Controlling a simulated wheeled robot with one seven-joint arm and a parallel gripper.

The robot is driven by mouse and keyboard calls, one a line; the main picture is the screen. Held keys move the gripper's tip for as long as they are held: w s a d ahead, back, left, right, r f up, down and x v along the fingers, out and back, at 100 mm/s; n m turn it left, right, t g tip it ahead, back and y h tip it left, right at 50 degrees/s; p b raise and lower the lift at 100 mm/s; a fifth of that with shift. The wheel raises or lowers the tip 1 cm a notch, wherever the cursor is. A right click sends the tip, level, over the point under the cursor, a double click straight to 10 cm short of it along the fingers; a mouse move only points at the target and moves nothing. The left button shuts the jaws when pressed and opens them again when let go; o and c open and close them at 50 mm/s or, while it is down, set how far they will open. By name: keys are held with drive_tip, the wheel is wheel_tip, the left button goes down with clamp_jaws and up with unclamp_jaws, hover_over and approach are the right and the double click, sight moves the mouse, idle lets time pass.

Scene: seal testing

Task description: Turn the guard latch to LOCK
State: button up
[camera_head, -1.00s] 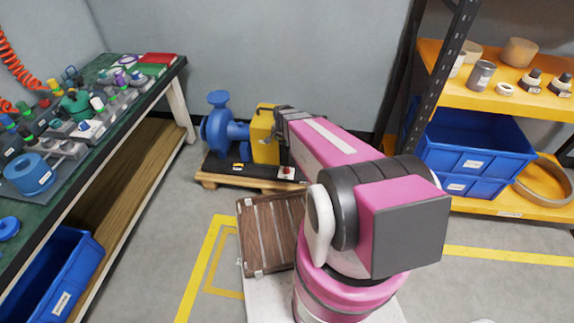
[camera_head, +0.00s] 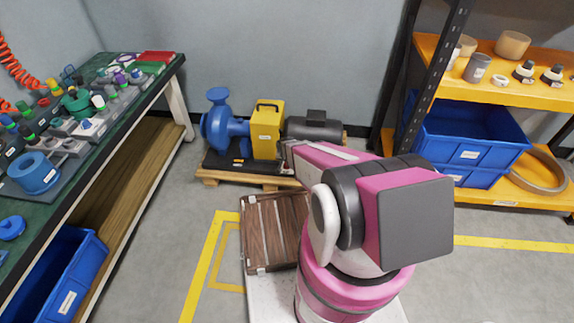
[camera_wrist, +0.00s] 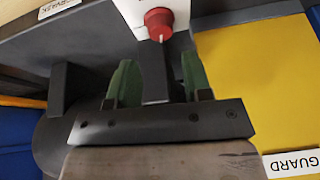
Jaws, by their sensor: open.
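A red round knob (camera_wrist: 158,22) with a pale pointer line sits on a white plate (camera_wrist: 183,12) at the top of the wrist view. It looks like the guard latch, but no LOCK mark can be read. My gripper (camera_wrist: 158,62) is open, with green fingertips apart below the knob and not around it. A dark bar shows between the fingers. The yellow guard (camera_wrist: 255,85), with a GUARD label, fills the right of the wrist view. In the head view the guard (camera_head: 267,130) stands between pump and motor; my arm hides the gripper and knob.
The blue pump (camera_head: 218,125) and dark motor (camera_head: 313,127) share a base on a wooden pallet (camera_head: 212,178). A workbench (camera_head: 105,125) is at left, an orange shelf (camera_head: 505,95) at right.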

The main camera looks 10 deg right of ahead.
drive_tip(key=x, duration=0.7)
drive_tip(key=shift+f, duration=0.1)
drive_tip(key=shift+c, duration=0.4)
drive_tip(key=c, duration=0.5)
